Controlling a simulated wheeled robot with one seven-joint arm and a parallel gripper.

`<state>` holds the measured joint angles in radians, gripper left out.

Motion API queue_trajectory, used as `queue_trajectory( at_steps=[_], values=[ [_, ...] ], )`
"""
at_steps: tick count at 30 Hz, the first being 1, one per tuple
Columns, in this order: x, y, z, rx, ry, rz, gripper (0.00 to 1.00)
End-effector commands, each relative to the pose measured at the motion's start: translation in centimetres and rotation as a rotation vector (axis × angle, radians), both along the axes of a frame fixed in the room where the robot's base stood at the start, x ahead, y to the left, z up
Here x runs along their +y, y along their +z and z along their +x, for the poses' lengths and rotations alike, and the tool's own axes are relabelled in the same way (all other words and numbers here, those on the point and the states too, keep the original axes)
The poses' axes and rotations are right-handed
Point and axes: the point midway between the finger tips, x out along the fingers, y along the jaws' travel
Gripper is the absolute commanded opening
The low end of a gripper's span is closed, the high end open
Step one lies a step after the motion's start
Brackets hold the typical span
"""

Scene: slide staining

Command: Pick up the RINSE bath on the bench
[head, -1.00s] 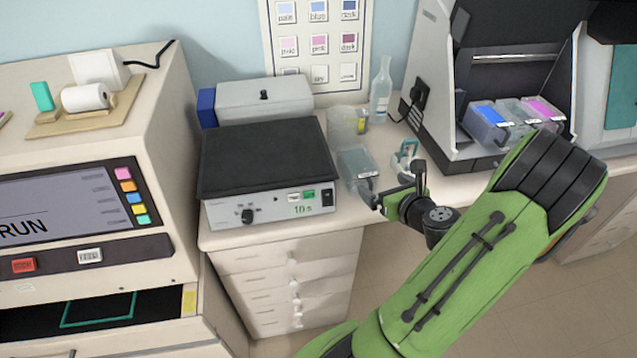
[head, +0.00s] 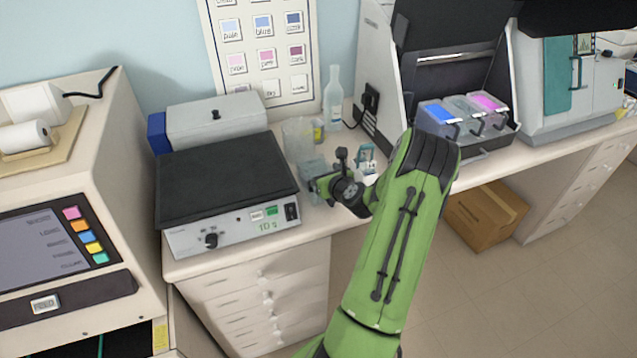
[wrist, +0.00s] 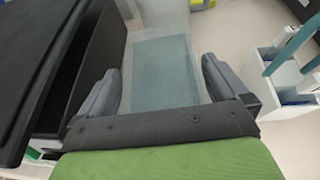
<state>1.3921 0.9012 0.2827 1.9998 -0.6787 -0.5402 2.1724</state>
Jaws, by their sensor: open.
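A clear, grey-teal bath (head: 312,168), which fits the RINSE bath, stands on the bench just right of the black-topped box; no label on it is readable. My gripper (head: 316,188) is at its near side and partly hides it in the head view. In the wrist view, the bath (wrist: 160,68) lies between the two spread grey fingers of my gripper (wrist: 160,78). The fingers are open, with a gap visible on each side of the bath. I cannot tell how deep the fingers reach along its walls.
The black-topped box (head: 225,165) is close on the left. A clear beaker (head: 297,140) and a bottle (head: 333,98) stand behind. A small white-and-teal rack (head: 366,158) is close on the right. Blue, clear and magenta baths (head: 465,113) sit in the machine further right.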

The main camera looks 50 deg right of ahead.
Motion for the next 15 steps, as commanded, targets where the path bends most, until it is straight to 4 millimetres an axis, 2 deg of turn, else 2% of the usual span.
queue_trajectory(
  at_steps=[4,5,15],
  values=[
    [-0.01,0.01,-0.05,0.000,-0.001,0.000,1.00],
    [-0.01,0.01,-0.05,0.000,0.000,0.000,0.97],
    [0.02,0.01,-0.06,0.001,0.000,0.000,0.45]
  ],
)
